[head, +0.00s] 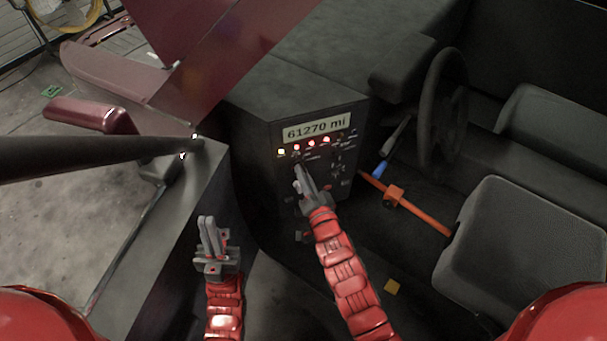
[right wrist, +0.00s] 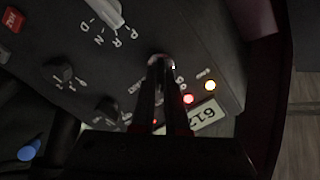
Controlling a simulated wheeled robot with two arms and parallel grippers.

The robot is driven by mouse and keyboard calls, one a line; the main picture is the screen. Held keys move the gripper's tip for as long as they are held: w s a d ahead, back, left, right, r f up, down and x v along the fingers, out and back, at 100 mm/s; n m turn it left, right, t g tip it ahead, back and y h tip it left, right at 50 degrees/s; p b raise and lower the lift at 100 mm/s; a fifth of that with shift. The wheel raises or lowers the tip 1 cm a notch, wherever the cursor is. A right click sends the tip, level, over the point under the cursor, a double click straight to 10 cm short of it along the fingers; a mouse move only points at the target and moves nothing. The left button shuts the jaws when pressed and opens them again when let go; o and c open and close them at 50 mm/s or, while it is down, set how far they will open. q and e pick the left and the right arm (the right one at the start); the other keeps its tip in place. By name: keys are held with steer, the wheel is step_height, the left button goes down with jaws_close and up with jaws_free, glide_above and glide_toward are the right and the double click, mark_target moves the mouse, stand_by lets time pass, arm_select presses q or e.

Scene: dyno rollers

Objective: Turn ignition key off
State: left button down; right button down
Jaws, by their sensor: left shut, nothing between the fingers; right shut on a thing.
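The dashboard panel (head: 285,180) carries a mileage display (head: 317,128) reading 61270 mi, with a row of lit yellow and red lights below it. My right gripper (head: 299,171) reaches the panel's left side, under the lights. In the right wrist view its fingers (right wrist: 162,66) are shut on a small dark piece at the panel, which I take to be the ignition key (right wrist: 161,57). The fingers hide most of it, and its turn angle cannot be told. My left gripper (head: 208,228) is shut and empty, pointing up, lower left of the panel.
A gear selector (right wrist: 106,12) and dark knobs (right wrist: 62,72) share the panel. A steering wheel (head: 441,110), an orange bar (head: 415,208) and seats (head: 495,245) lie to the right. The open car door (head: 110,80) is at the left.

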steer(key=shift+s+a+n+b, duration=0.1)
steer(key=shift+n+b, duration=1.55)
steer(key=shift+n, duration=0.55)
steer(key=shift+a+n+b, duration=0.1)
steer(key=shift+n+b, duration=1.5)
steer(key=shift+n, duration=0.6)
steer(key=c, duration=0.9)
jaws_free()
